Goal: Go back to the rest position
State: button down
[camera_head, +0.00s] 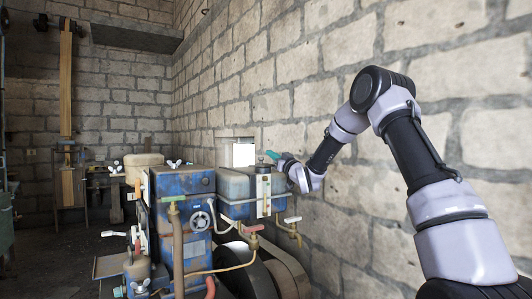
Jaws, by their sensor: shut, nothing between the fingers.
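My arm reaches in from the lower right, bends at a high black elbow and comes down leftward to the engine. My gripper (280,157) is at its far end, small in the picture, above the right end of the blue engine (185,225), beside the grey-blue tank (236,185). It is shut and empty. A teal tip shows beside it; I cannot tell whether it belongs to the gripper or the engine. I cannot tell whether the gripper touches anything.
The engine carries pipes, valves, a small handwheel (200,221) and a large dark wheel (262,275) low down. A block wall (440,75) runs close along the right. A tall wooden strip (66,85) stands at the back left. Open air lies above the engine.

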jog(key=s+d+r+m+g+h, duration=0.25)
jog(key=s+d+m+h, duration=0.35)
jog(key=s, duration=0.5)
jog(key=s+d+r+m+g+h, duration=0.1)
jog(key=s+d+r+g+h, duration=0.2)
jog(key=s+d, duration=0.75)
jog(key=s+f+m+g, duration=0.1)
jog(key=s+f+g, duration=0.1)
jog(key=s, duration=0.8)
jog(key=s+f+m+g, duration=0.1)
jog(key=s+f+g, duration=0.1)
jog(key=s, duration=0.8)
jog(key=s+f+m+g, duration=0.1)
jog(key=s+f, duration=0.3)
jog(key=s, duration=0.5)
jog(key=shift+s+f+m+g, duration=0.3)
jog(key=shift+s+m+g, duration=0.1)
jog(key=shift+g, duration=0.15)
jog(key=c, duration=1.5)
grip_release()
jog(key=shift+c, duration=0.2)
